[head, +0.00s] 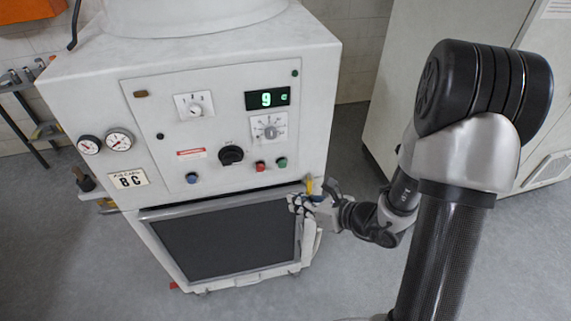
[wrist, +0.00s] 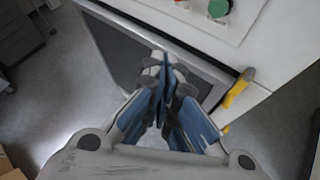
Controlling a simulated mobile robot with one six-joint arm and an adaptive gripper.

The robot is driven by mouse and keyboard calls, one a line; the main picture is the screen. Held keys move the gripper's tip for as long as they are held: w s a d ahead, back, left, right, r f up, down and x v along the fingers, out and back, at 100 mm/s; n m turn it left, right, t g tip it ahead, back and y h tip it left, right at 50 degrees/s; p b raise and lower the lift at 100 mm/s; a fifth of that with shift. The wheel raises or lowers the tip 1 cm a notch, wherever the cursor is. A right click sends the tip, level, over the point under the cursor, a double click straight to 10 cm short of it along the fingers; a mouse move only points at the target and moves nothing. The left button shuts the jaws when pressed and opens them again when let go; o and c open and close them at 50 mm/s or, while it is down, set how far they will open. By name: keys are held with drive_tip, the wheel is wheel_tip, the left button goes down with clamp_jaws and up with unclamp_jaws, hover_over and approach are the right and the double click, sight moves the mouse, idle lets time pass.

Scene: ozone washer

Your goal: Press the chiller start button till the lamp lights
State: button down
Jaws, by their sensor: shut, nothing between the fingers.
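The chiller is a white cabinet (head: 87,76) with a control panel (head: 160,117) on its sloped front. In the head view, a green button (head: 282,162) and a red button (head: 260,166) sit side by side low on the panel's right, and a blue button (head: 192,178) sits low on the left. No legible label marks the start button. The green button also shows at the wrist view's top edge (wrist: 218,8). A small dark green lamp (head: 295,72) at upper right looks unlit. My gripper (head: 296,203) is shut and empty, below the green button, apart from it, before the dark grille.
A green display (head: 267,99) reads 9 c. A black knob (head: 231,155) and dials are on the panel, with two gauges (head: 105,142) at left. A yellow-handled part (wrist: 238,88) juts out near my gripper. Another pale cabinet (head: 430,75) stands behind my arm.

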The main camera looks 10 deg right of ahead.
sight(282, 164)
drive_tip(key=w+p, duration=0.1)
drive_tip(key=w, duration=0.7)
drive_tip(key=shift+w, duration=0.4)
drive_tip(key=shift+w, duration=0.1)
idle(1.3)
drive_tip(key=shift+w, duration=0.3)
drive_tip(key=shift+w, duration=0.45)
idle(0.6)
drive_tip(key=shift+s, duration=0.85)
